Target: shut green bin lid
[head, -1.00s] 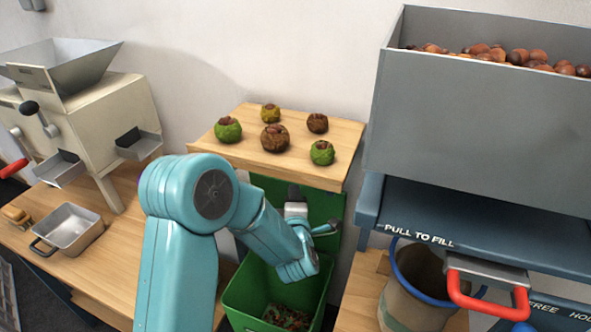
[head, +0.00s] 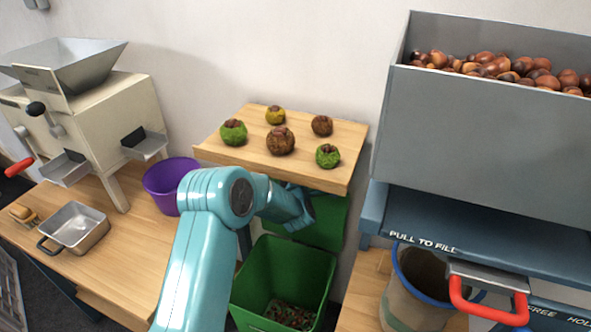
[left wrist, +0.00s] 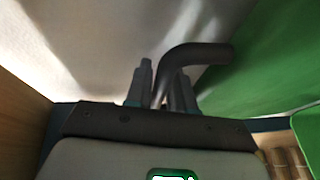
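The green bin (head: 252,283) stands open on the floor below the wooden shelf, with husk bits at its bottom. Its green lid (head: 325,226) is raised behind the opening, partly hidden by my arm and the shelf. The lid (left wrist: 275,60) also fills the upper right of the left wrist view. My left gripper (head: 309,208) is at the raised lid, under the shelf's front edge, mostly hidden in the head view. In the left wrist view its two fingers (left wrist: 163,90) stand on either side of a grey bent rod; their grip on it is unclear. My right gripper is out of view.
The shelf (head: 225,154) with several burrs sits just above my left gripper. A purple bucket (head: 165,187) and a metal pan (head: 78,228) are on the left bench. A chestnut hopper (head: 470,135), red pull handle (head: 490,312) and sack (head: 410,300) are at the right.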

